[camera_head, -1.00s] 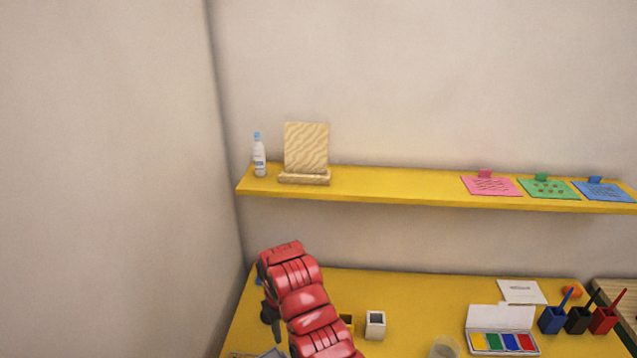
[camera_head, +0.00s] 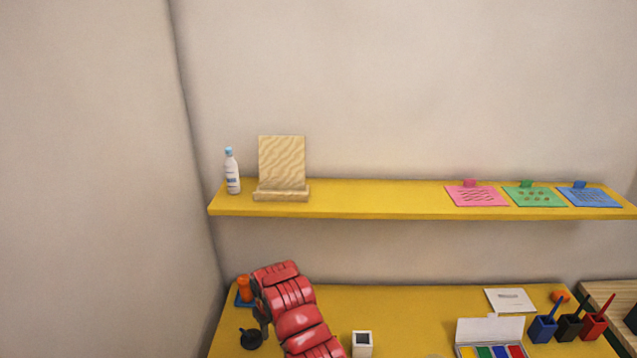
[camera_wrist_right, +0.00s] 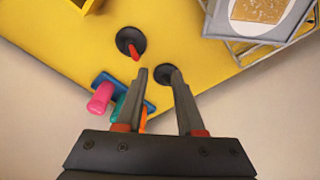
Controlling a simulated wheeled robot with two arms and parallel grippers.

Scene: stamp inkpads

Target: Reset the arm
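My right arm, with red covers, rises over the left part of the yellow table (camera_head: 400,300). My right gripper (camera_head: 260,312) is a dark shape at its left side, partly hidden by the arm. In the right wrist view the right gripper (camera_wrist_right: 160,74) has its two fingers apart, with nothing held. A dark round piece (camera_wrist_right: 168,76) lies beyond the fingertips. A black disc with a red knob (camera_wrist_right: 130,42) lies beside it. A blue holder (camera_wrist_right: 104,80) with pink, teal and orange handles is left of and partly behind the left finger. My left gripper is not in view.
A yellow shelf (camera_head: 370,197) above the table carries a bottle (camera_head: 232,174), a wooden stand (camera_head: 282,165) and coloured cards (camera_head: 535,197). A white block (camera_head: 362,343), a paint box (camera_head: 490,345) and brush pots (camera_head: 570,326) stand on the table.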

